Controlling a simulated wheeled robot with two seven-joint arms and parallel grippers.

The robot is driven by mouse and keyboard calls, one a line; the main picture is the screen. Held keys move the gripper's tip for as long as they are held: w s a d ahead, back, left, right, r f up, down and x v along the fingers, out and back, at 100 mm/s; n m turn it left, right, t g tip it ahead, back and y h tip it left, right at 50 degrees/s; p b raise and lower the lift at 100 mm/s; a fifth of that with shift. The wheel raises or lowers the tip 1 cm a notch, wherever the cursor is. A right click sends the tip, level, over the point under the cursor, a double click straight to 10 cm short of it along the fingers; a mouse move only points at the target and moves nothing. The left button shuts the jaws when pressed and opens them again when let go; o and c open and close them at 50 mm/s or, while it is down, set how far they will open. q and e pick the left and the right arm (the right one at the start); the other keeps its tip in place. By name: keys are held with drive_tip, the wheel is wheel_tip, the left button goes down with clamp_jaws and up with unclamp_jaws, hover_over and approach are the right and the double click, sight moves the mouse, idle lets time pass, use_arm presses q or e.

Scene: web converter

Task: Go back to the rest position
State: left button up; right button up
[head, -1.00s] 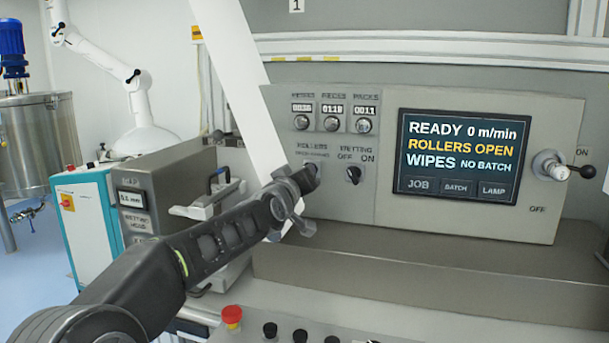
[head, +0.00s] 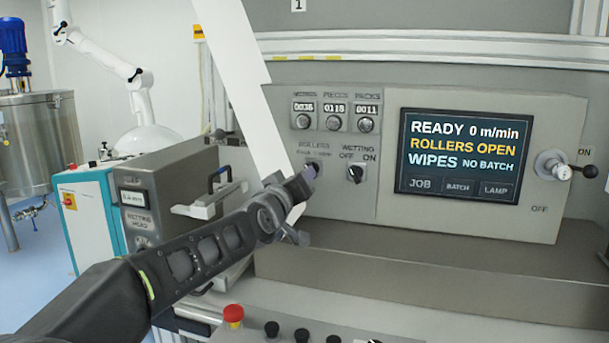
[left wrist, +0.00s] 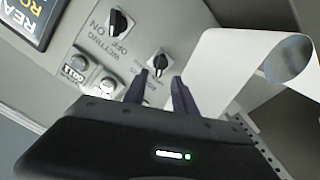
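My left gripper (head: 303,188) is in front of the control panel (head: 345,215), just below the ROLLERS knob (head: 313,165) in the head view. In the left wrist view its two fingers (left wrist: 160,88) stand apart with nothing between them. The ROLLERS knob (left wrist: 159,63) shows just beyond the fingertips, with a gap visible. The WETTING knob (head: 355,174) is to its right in the head view. My right gripper is in neither view.
The screen (head: 458,157) reads READY 0 m/min, ROLLERS OPEN, WIPES NO BATCH. A white web (head: 245,85) hangs close behind my left gripper. A lever (head: 567,168) is at the right. A red button (head: 233,314) and black knobs sit on the front ledge.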

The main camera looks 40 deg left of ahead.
use_arm(q)
drive_tip(key=shift+v, duration=1.4)
